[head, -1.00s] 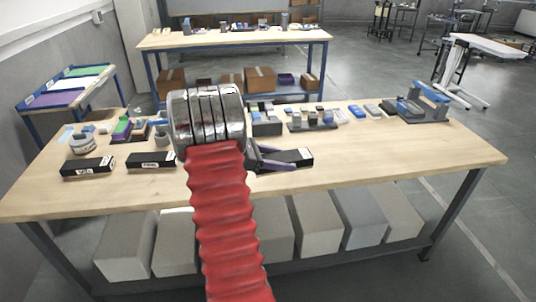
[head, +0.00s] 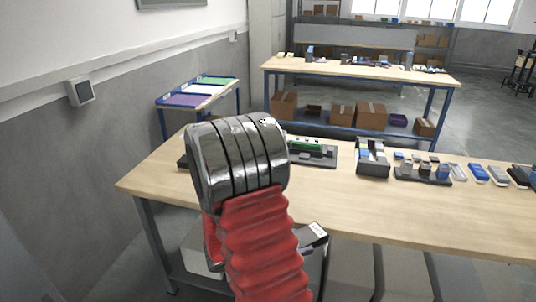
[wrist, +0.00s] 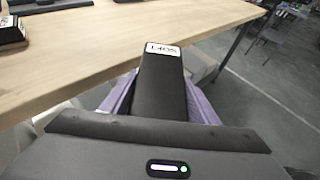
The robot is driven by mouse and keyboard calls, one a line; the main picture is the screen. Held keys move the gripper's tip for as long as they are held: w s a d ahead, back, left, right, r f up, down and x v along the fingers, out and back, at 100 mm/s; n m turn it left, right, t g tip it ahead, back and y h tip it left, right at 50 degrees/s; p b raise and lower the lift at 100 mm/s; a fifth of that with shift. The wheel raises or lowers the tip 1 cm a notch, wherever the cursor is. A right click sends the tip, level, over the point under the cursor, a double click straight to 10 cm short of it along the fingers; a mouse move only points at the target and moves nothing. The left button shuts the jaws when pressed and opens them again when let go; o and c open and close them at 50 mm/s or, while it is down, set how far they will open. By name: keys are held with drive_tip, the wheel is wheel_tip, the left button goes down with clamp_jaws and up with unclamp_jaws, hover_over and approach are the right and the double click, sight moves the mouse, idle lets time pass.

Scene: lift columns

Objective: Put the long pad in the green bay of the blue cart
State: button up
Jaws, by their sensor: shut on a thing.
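My gripper (wrist: 160,84) is shut on the long pad (wrist: 162,92), a black bar with a white label at its far end. Its purple fingers lie along both sides of the pad in the wrist view. In the head view my arm hides most of the gripper; the pad's labelled end (head: 314,234) shows right of the arm, in front of the table's near edge. The blue cart (head: 161,124) stands at the back left by the wall. Its top has a green bay (head: 216,80) at the far end, a white bay (head: 198,89) in the middle and a purple bay (head: 184,100) nearest.
The wooden table (head: 400,208) spans the middle and right, carrying a green part (head: 306,146), a grey holder (head: 372,160) and several small blocks. Another black bar (wrist: 12,32) lies on it. A second table (head: 350,70) stands behind. The grey wall (head: 60,170) bounds the left.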

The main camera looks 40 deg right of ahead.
drive_tip(key=w+a+f+n+t, duration=0.3)
drive_tip(key=w+a, duration=0.3)
drive_tip(key=a, duration=0.5)
drive_tip(key=w+a+f+n+t+y, duration=0.1)
drive_tip(key=w+a+f+n+t, duration=0.3)
drive_tip(key=w+a, duration=0.3)
drive_tip(key=w+a+f+n+t+y, duration=0.1)
drive_tip(key=w+a+f+n+t, duration=0.2)
drive_tip(key=w+a, duration=0.4)
drive_tip(key=a+f+t, duration=0.1)
drive_tip(key=a+t, duration=0.1)
drive_tip(key=a, duration=0.7)
drive_tip(key=shift+w+n, duration=0.15)
drive_tip(key=shift+n, duration=0.25)
drive_tip(key=shift+a, duration=0.15)
